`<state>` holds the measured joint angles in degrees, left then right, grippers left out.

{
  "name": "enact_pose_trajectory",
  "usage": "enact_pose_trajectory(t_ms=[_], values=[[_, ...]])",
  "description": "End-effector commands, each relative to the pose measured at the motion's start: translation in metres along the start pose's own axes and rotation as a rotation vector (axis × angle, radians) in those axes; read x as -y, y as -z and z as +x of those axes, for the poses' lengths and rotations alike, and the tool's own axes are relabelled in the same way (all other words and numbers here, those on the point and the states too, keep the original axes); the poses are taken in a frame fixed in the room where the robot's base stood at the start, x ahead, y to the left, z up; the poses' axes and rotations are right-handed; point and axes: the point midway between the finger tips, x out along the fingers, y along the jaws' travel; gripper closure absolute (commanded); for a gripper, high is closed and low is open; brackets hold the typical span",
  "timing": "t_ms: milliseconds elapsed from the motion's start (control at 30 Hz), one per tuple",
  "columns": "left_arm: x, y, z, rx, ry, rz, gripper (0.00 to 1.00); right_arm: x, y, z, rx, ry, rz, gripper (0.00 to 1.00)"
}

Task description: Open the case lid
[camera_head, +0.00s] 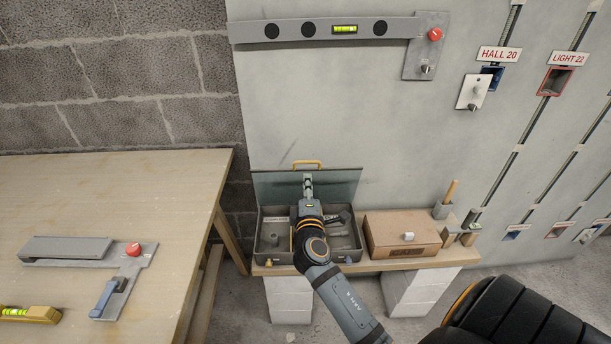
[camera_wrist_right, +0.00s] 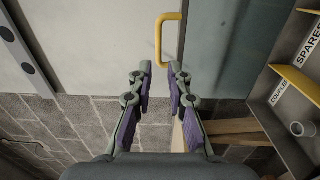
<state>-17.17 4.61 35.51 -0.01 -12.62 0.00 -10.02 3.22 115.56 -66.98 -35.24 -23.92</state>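The case (camera_head: 268,238) is a grey metal box on the low bench. Its lid (camera_head: 345,185) stands raised at the back edge, so the inside is exposed. A yellow handle (camera_head: 307,163) is on the lid's top edge. My right gripper (camera_head: 308,186) is in front of the lid, just below the handle. In the right wrist view the right gripper (camera_wrist_right: 160,68) has its fingers apart with nothing between the tips. The yellow handle (camera_wrist_right: 160,40) is just beyond the tips, beside the lid (camera_wrist_right: 222,45). My left gripper is not in view.
A closed brown box (camera_head: 400,235) stands right of the case. The wooden table (camera_head: 110,195) at left holds a grey level-like tool (camera_head: 65,249). Labelled compartments (camera_wrist_right: 295,85) show inside the case. A grey wall panel (camera_head: 340,100) rises behind.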

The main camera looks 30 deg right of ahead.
Motion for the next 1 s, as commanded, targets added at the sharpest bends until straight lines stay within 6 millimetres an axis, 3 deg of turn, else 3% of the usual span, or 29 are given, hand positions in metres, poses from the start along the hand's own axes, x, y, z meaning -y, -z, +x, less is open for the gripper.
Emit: enact_pose_trajectory(t_ms=[167, 600, 767, 1000], values=[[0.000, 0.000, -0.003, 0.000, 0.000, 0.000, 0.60, -0.004, 0.001, 0.007, -0.001, -0.005, -0.003, 0.82], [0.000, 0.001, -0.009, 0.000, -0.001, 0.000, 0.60, -0.002, 0.001, 0.091, -0.001, 0.000, 0.001, 0.82], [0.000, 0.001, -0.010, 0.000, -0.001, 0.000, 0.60, -0.001, 0.000, 0.103, -0.001, 0.001, 0.000, 0.82], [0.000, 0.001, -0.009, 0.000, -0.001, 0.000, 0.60, -0.001, 0.001, 0.105, -0.002, 0.001, 0.001, 0.82]])
